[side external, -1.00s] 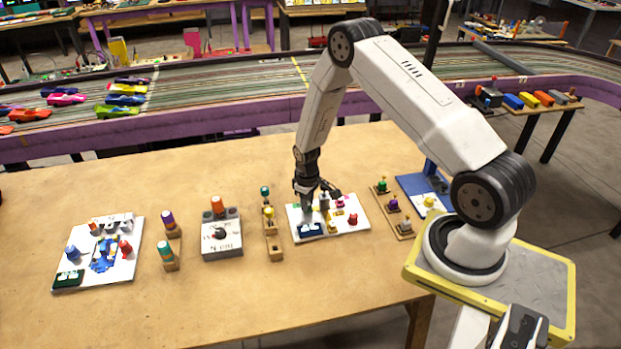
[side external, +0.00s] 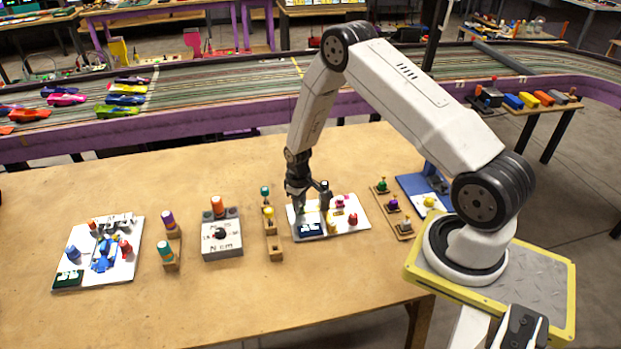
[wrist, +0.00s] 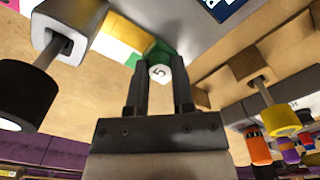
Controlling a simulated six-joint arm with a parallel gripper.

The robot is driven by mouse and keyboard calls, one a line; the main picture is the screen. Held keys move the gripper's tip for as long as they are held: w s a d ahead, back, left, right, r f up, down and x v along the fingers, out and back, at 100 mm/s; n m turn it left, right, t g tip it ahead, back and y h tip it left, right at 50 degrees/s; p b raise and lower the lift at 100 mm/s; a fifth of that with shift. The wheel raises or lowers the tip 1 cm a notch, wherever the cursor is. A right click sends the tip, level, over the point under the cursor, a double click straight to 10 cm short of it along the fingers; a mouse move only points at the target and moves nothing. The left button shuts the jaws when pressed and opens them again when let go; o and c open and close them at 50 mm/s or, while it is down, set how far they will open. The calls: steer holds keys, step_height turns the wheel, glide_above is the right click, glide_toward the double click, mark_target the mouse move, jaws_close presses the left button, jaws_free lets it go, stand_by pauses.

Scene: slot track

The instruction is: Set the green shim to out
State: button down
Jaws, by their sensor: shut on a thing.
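In the wrist view a green hexagonal piece with a white face marked 5, apparently the green shim (wrist: 158,68), sits between the fingertips of my gripper (wrist: 159,95). My gripper is shut on it. In the side view my gripper (side external: 298,206) points down at the left part of the white board (side external: 350,229) in the middle of the table. The shim is too small and too covered by the fingers to make out there. I cannot tell whether it touches the board.
A black-topped post (side external: 324,188) stands close right of my gripper; its black knob (wrist: 25,95) fills the wrist view's left. A wooden stand with a yellow knob (side external: 268,211) is just left of the board. Bare table (side external: 340,280) lies in front.

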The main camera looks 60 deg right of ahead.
steer(key=shift+w+a+r, duration=0.1)
steer(key=shift+w+a, duration=0.7)
steer(key=shift+w, duration=0.05)
steer(key=shift+c, duration=2.4)
jaws_free()
steer(key=shift+s+r, duration=0.1)
steer(key=shift+r, duration=0.4)
step_height(320, 180, up, 7)
steer(key=shift+f, duration=0.15)
